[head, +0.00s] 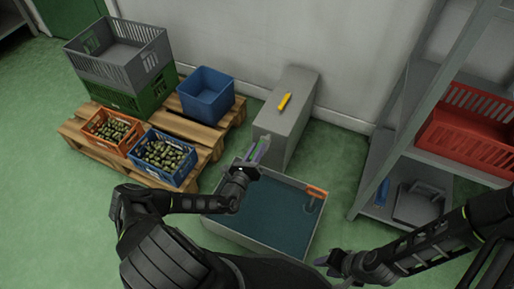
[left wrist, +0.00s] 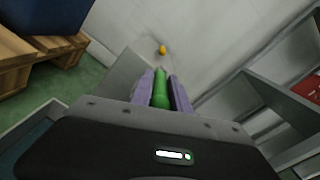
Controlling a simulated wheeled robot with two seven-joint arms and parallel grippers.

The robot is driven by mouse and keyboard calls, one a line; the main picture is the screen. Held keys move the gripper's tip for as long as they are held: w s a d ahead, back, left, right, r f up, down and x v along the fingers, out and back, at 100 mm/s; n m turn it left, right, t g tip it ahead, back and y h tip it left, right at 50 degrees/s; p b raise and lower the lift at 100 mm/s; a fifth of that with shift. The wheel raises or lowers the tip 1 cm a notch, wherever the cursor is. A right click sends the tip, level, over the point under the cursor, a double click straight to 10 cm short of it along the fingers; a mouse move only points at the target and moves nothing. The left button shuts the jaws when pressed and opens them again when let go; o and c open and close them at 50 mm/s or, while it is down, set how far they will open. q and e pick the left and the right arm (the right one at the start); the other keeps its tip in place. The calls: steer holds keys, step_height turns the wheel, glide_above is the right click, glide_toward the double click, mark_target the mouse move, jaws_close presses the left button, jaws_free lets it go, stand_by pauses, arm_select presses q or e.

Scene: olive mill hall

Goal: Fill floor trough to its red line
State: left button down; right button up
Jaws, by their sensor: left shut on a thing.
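The floor trough (head: 222,224) is a grey, open, rectangular basin with dark blue-green water in it. I cannot make out a red line on its walls. My left gripper (head: 262,150) is above the trough's far side, in front of the grey box (head: 287,122) with a yellow lever (head: 284,101) on top. In the left wrist view its purple fingers (left wrist: 160,90) are shut on a green rod-like thing (left wrist: 160,88); its far end is hard to see. My right gripper (head: 328,264) is low beside the trough's near right corner; its jaw gap is unclear.
An orange-handled thing (head: 316,191) is at the trough's right rim. A wooden pallet (head: 205,133) with crates of olives and a blue bin (head: 207,94) stands left. A metal shelf (head: 387,168) with a red crate (head: 468,136) stands right. Green floor is free at far left.

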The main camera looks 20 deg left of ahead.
arm_select(q)
steer(key=c, duration=1.3)
jaws_free()
steer(key=shift+d, duration=0.15)
steer(key=shift+c, duration=0.2)
steer(key=shift+s, duration=0.6)
steer(key=s+p, duration=0.2)
steer(key=s, duration=0.4)
steer(key=shift+s, duration=0.35)
